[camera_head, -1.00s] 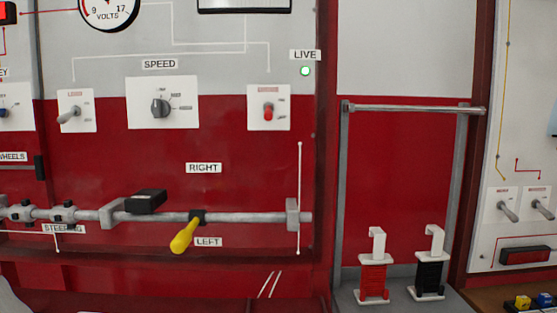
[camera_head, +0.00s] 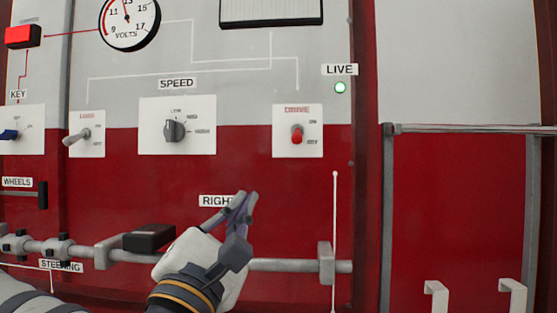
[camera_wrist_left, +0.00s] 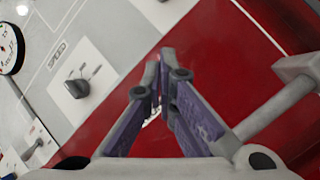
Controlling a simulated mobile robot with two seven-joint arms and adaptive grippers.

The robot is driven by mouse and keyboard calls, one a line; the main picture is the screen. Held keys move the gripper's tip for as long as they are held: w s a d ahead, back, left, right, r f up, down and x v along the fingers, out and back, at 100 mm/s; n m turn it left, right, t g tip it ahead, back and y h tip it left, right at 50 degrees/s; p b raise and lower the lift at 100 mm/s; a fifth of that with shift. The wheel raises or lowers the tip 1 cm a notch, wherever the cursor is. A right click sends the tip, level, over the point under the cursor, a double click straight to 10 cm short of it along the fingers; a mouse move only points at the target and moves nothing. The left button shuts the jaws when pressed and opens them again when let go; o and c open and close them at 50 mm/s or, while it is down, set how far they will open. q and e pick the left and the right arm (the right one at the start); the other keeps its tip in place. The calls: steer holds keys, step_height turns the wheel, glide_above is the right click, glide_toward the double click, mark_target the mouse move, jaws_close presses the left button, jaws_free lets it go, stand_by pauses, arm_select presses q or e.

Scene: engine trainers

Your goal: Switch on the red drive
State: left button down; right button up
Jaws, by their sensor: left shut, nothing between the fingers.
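The red-tipped toggle switch (camera_head: 297,134) sits on a white plate at the right of the panel, below the LIVE label. Its red tip hangs low, toward the lower marking; the plate's small lettering is blurred. My left gripper (camera_head: 245,200) is below and left of this switch, in front of the red panel and the RIGHT label, with its fingers pointing up. It is shut and empty, apart from the switch. In the left wrist view its fingers (camera_wrist_left: 160,72) come together at the tips; the red-tipped switch cannot be made out there. My right gripper is not in view.
The SPEED knob (camera_head: 174,130) and a grey toggle (camera_head: 80,136) sit left of the red-tipped switch. A horizontal grey bar (camera_head: 290,265) with brackets runs below. The green LIVE lamp (camera_head: 340,87) is lit. The red panel between gripper and switch is clear.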

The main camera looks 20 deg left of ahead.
arm_select(q)
steer(key=p, duration=0.2)
glide_toward(276, 157)
steer(key=w+r, duration=0.1)
steer(key=w+a+r, duration=0.1)
steer(key=w, duration=0.1)
steer(key=shift+w+a+r, duration=0.15)
steer(key=shift+a+r, duration=0.05)
steer(key=d+r, duration=0.2)
steer(key=d, duration=0.1)
steer(key=shift+r+p, duration=0.25)
steer(key=shift+p, duration=0.1)
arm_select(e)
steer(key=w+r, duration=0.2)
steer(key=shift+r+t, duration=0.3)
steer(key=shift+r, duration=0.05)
arm_select(q)
steer(key=shift+w, duration=0.15)
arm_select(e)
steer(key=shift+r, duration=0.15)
